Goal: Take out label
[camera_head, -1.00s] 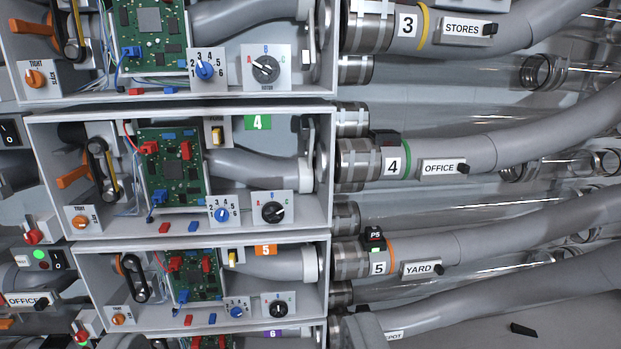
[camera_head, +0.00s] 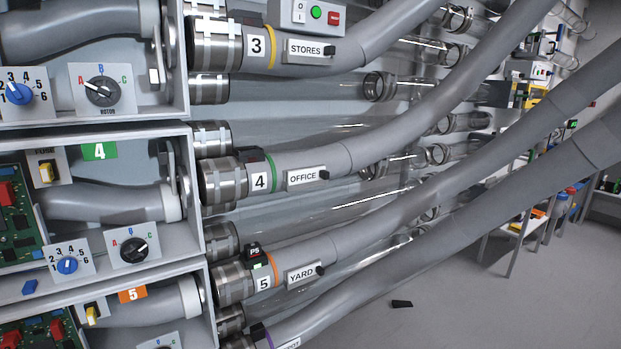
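Several white labels with black lettering sit in holders on the grey tubes, each with a black knob at its right end. The STORES label (camera_head: 305,48) is on tube 3 at the top. The OFFICE label (camera_head: 302,177) is on tube 4 in the middle. The YARD label (camera_head: 300,275) is on tube 5 below. A further label (camera_head: 290,344) on the lowest tube is cut off by the bottom edge, and its text is only partly readable. All seen labels are in their holders. My gripper is not in view.
Open blower boxes with rotary dials (camera_head: 133,246) and green circuit boards (camera_head: 18,228) fill the left. Clear tubes (camera_head: 380,205) run behind the grey ones. A small black piece (camera_head: 402,304) lies on the open grey floor at right. A table (camera_head: 520,225) stands farther back.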

